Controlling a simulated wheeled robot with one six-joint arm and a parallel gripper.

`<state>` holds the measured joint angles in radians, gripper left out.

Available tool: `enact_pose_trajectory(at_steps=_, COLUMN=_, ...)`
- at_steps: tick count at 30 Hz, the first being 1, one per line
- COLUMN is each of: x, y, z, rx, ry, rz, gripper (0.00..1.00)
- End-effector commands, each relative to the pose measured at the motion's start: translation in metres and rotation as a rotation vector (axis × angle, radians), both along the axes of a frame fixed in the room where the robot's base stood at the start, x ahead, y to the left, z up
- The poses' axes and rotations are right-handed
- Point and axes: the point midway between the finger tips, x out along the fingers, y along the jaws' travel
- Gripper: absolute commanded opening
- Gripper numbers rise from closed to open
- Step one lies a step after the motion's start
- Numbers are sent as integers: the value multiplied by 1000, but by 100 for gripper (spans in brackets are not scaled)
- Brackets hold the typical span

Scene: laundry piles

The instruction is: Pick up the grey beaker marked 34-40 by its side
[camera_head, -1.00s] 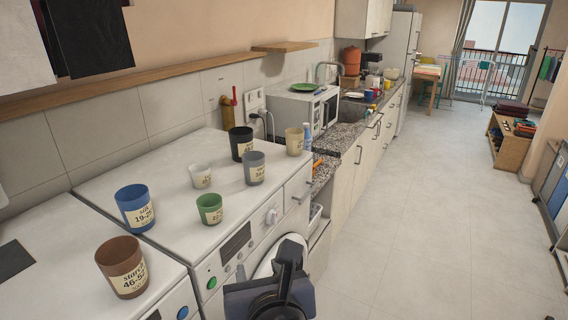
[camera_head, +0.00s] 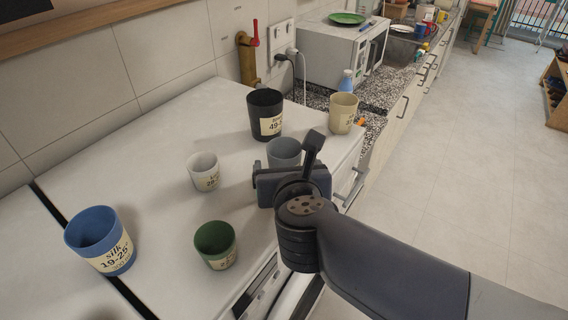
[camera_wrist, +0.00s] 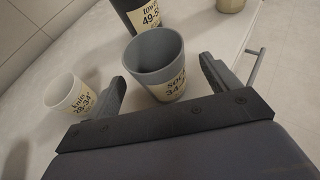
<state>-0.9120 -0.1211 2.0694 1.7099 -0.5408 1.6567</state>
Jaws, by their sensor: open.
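The grey beaker (camera_wrist: 157,64) stands upright in the wrist view, its cream label partly reading 34. In the head view the grey beaker (camera_head: 284,152) shows only its upper part; my gripper and wrist hide the rest. My gripper (camera_wrist: 163,84) is open, with one finger on the left of the beaker and one on the right. In the head view my gripper (camera_head: 290,172) is over the front part of the white machine top.
A white beaker (camera_head: 203,171) stands left of the grey one, a black beaker (camera_head: 266,114) behind, and a beige beaker (camera_head: 342,113) behind right. A green beaker (camera_head: 216,244) and a blue beaker (camera_head: 101,239) stand nearer. The machine top (camera_head: 150,150) is bare between them.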

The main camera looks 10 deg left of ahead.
Motion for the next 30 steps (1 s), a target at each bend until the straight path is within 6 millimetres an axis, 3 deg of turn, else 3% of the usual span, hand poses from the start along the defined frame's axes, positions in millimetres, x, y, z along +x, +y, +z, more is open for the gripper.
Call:
enact_pose_trajectory(at_steps=9, x=32, y=12, z=-17, rx=-1, ry=1, rz=-3, gripper=83)
enact_pose_trajectory(at_steps=19, x=35, y=13, z=-17, rx=0, ry=0, rz=0, gripper=82)
enact_pose_trajectory(at_steps=30, x=35, y=13, z=-17, rx=0, ry=0, rz=0, gripper=52)
